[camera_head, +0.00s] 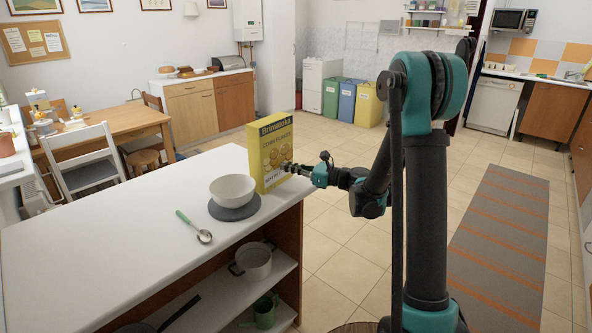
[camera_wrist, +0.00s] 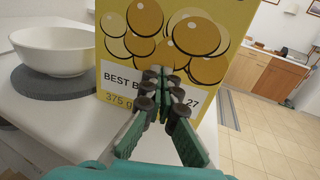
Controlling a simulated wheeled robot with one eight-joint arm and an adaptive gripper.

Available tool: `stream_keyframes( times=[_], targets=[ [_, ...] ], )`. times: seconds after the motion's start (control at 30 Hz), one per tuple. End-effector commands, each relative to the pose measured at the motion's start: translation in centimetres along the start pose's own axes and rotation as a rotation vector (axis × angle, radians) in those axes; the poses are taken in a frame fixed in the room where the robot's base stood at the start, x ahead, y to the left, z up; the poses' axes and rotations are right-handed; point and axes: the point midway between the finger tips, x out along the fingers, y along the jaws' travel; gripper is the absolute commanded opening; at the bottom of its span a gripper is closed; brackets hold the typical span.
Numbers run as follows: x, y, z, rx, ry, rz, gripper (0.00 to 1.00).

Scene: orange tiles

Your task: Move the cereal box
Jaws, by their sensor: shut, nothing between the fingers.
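A yellow cereal box (camera_head: 270,150) stands upright near the far right corner of the white counter in the head view. Its printed front fills the upper middle of the wrist view (camera_wrist: 118,75). My gripper (camera_head: 294,168) is level with the lower part of the box, at its right side. In the wrist view my gripper (camera_wrist: 162,80) has its fingertips together in front of the box's printed face, with nothing between them. I cannot tell whether the fingertips touch the box.
A white bowl (camera_head: 232,188) sits on a grey round mat (camera_head: 235,212) beside the box. A green-handled spoon (camera_head: 195,228) lies on the white counter (camera_head: 110,245). Pots stand on the shelf below. Tiled floor (camera_head: 340,235) lies open to the right of the counter.

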Motion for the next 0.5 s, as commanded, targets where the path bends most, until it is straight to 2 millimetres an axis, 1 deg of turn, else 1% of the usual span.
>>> stream_keyframes(
  times=[0.03,0.17,0.5],
  targets=[
    [1.5,0.2,0.0,0.0,0.0,0.006,0.0],
    [5.2,0.2,0.0,0.0,0.0,0.006,0.0],
    [15.4,0.2,0.0,0.0,0.0,0.005,0.0]
  ],
)
